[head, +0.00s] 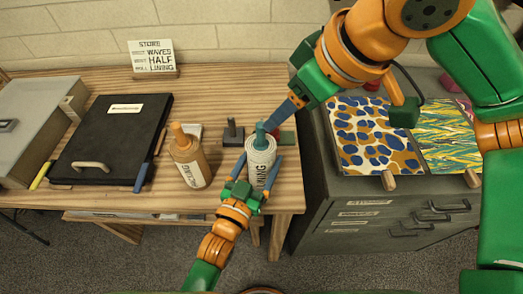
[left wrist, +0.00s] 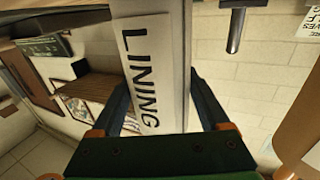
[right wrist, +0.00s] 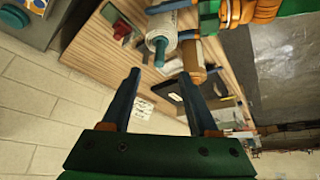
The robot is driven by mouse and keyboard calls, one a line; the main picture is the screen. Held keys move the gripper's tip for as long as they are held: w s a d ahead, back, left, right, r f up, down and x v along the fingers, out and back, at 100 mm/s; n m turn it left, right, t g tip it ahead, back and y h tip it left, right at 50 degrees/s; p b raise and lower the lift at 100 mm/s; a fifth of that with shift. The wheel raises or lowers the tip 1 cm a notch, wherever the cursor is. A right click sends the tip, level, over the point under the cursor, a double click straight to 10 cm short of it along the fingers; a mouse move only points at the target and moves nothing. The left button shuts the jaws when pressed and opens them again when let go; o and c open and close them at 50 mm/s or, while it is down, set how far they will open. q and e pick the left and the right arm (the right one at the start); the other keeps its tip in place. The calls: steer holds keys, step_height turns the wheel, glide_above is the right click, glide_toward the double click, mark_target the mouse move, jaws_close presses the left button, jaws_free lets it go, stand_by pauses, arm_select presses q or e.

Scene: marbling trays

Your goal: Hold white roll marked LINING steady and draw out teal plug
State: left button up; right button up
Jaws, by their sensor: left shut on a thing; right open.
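The white roll marked LINING (head: 261,160) stands upright near the table's front right edge. The teal plug (head: 260,130) sits in its top. My left gripper (head: 257,170) is shut on the roll from the front, and the roll with its lettering also shows between the fingers in the left wrist view (left wrist: 151,70). My right gripper (head: 272,124) is open, its fingertips just above and right of the plug. In the right wrist view the plug (right wrist: 160,53) shows beyond the open fingers, apart from them, pointing toward the camera.
A tan roll (head: 189,165) with an orange plug stands left of the white roll. A dark upright piece (head: 233,133) and a green block (head: 287,138) lie close by. A black folder (head: 108,140) fills the left; a grey cabinet (head: 380,190) with patterned sheets stands right.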

mark_target(262, 128)
steer(key=w+a+f+n+h, duration=0.1)
steer(key=f+n, duration=0.2)
steer(key=n, duration=0.6)
steer(key=w+a+f+n+h, duration=0.1)
steer(key=f+n, duration=0.2)
steer(key=n, duration=0.7)
steer(key=w+a+f+n+h, duration=0.1)
steer(key=w+a+f+n, duration=0.1)
steer(key=n, duration=0.7)
steer(key=shift+f+h, duration=0.3)
steer(key=shift+f, duration=0.55)
jaws_close()
